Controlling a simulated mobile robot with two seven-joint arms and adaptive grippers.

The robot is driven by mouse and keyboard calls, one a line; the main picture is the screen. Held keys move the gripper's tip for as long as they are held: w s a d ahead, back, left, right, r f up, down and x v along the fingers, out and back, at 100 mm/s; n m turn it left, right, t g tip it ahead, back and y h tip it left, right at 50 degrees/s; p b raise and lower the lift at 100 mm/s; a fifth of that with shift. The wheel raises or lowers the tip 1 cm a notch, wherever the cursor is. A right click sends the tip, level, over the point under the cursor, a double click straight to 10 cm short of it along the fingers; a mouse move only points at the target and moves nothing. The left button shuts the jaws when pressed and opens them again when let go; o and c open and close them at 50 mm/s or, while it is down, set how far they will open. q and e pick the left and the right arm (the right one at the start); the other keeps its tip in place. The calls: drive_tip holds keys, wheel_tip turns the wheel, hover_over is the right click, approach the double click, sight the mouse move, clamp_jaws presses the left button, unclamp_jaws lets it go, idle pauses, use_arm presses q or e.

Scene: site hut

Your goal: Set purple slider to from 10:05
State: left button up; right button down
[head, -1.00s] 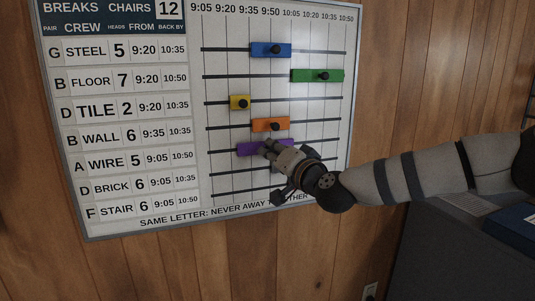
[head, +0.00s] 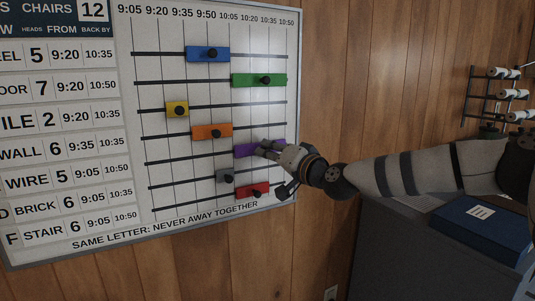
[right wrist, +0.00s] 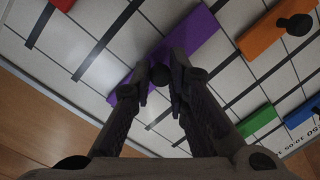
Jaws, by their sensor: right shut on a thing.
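The purple slider (head: 244,152) is on the WIRE row rail of the board (head: 150,225). Its left end is at about the 10:05 line, in line with the left end of the green slider (head: 245,80). Its right part shows just above my fingers, near the board's right edge. My right gripper (head: 263,150) reaches in from the right and is shut on the purple slider's knob. In the right wrist view the dark knob (right wrist: 160,75) sits between the two fingertips, with the purple bar (right wrist: 190,38) behind them. My left gripper is not in view.
Blue (head: 198,53), yellow (head: 173,110), orange (head: 204,131), grey (head: 223,177) and red (head: 245,193) sliders sit on other rails. The red one is close below my gripper. A grey cabinet (head: 390,250) with a blue binder (head: 470,228) stands at right.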

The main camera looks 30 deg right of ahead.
drive_tip(key=shift+d, duration=0.2)
drive_tip(key=c, duration=1.5)
unclamp_jaws()
drive_tip(key=shift+d, duration=0.1)
drive_tip(key=shift+c, duration=0.2)
drive_tip(key=s+d, duration=0.1)
drive_tip(key=s, duration=1.1)
drive_tip(key=shift+d, duration=0.3)
